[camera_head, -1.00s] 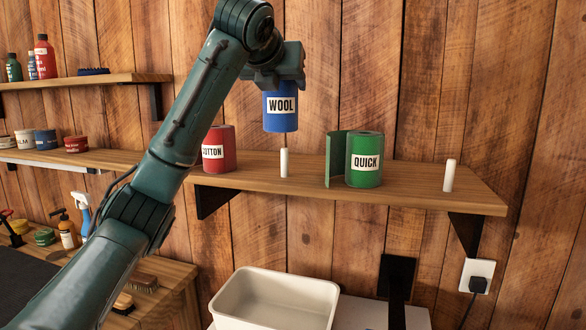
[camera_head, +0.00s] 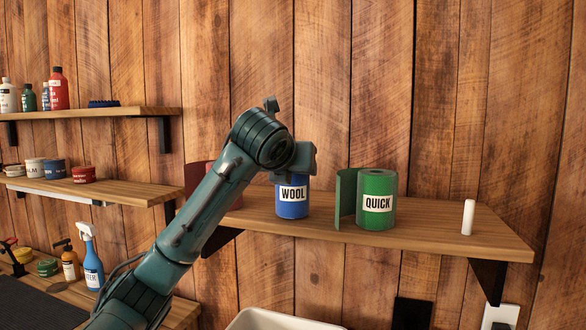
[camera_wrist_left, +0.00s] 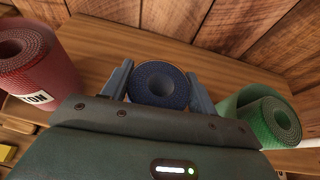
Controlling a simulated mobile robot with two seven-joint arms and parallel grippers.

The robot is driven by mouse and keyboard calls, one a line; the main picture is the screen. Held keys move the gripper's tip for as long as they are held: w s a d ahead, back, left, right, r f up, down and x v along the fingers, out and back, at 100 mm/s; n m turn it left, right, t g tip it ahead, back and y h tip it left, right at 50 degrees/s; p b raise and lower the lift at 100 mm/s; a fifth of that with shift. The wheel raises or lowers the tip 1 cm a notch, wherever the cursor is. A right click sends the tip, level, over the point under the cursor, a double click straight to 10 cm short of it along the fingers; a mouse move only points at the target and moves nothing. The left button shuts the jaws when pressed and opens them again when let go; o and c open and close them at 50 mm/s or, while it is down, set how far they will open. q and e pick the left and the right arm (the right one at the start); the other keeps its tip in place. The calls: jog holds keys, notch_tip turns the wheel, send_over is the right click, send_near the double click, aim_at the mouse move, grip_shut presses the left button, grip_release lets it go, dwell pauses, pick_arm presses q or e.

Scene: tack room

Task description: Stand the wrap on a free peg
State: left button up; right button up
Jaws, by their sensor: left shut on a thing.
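The blue wrap labelled WOOL (camera_head: 293,202) is upright at the shelf (camera_head: 440,235), its lower end at board level. My left gripper (camera_head: 294,176) is shut on its upper part from above. In the left wrist view, the fingers sit on both sides of the blue roll (camera_wrist_left: 160,84). The peg beneath the blue wrap is hidden. A bare white peg (camera_head: 468,217) stands at the shelf's right end. My right gripper is not in view.
The green QUICK wrap (camera_head: 377,186), with a loose flap, stands close right of the blue one. The red wrap (camera_head: 196,176) stands left, partly behind my arm. A pale bin (camera_head: 270,320) is below.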

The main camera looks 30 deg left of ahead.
pick_arm(q)
jog(key=shift+f, duration=0.1)
jog(key=o, duration=1)
jog(key=shift+s+r, duration=0.2)
jog(key=b+v, duration=0.1)
jog(key=v, duration=1)
jog(key=shift+s+d+b, duration=0.15)
jog(key=shift+s+b, duration=0.15)
jog(key=shift+b, duration=0.05)
